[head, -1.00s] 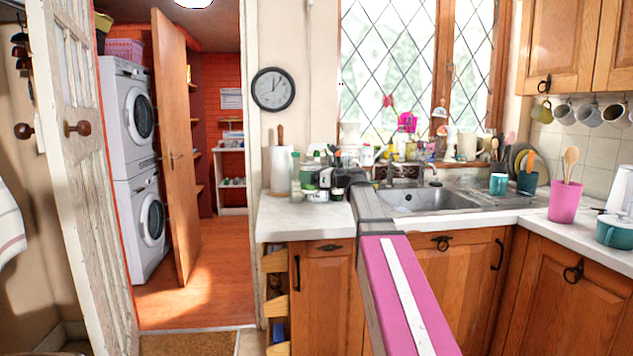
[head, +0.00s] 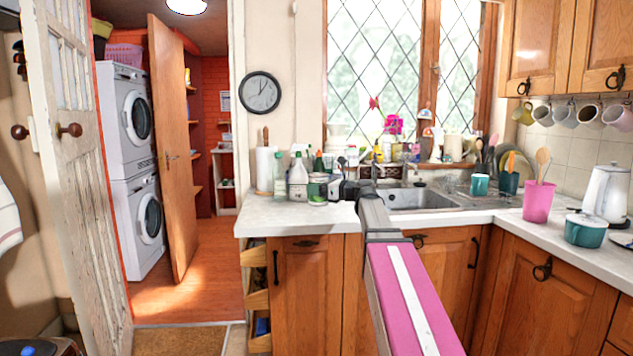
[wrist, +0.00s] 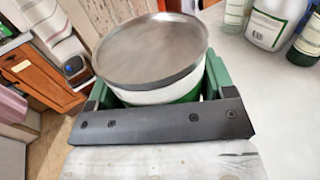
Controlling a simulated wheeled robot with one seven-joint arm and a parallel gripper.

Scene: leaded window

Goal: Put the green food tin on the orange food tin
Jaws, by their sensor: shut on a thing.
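My gripper (wrist: 157,88) is shut around a tin, the green food tin (wrist: 150,50), in the wrist view. The tin has a round grey metal top and a white and green side, and it sits between the two green fingers. In the head view the tin (head: 318,185) shows at the end of my arm, over the left counter; my gripper (head: 335,188) is small and partly hidden there. I cannot tell whether the tin touches the counter. I cannot make out the orange food tin in either view.
Bottles, a white one (head: 298,178) and a clear green one (head: 279,176), stand close behind the tin. A paper towel roll (head: 266,170) is to the left. The sink (head: 420,200) is to the right. The counter's front left (head: 275,219) is clear.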

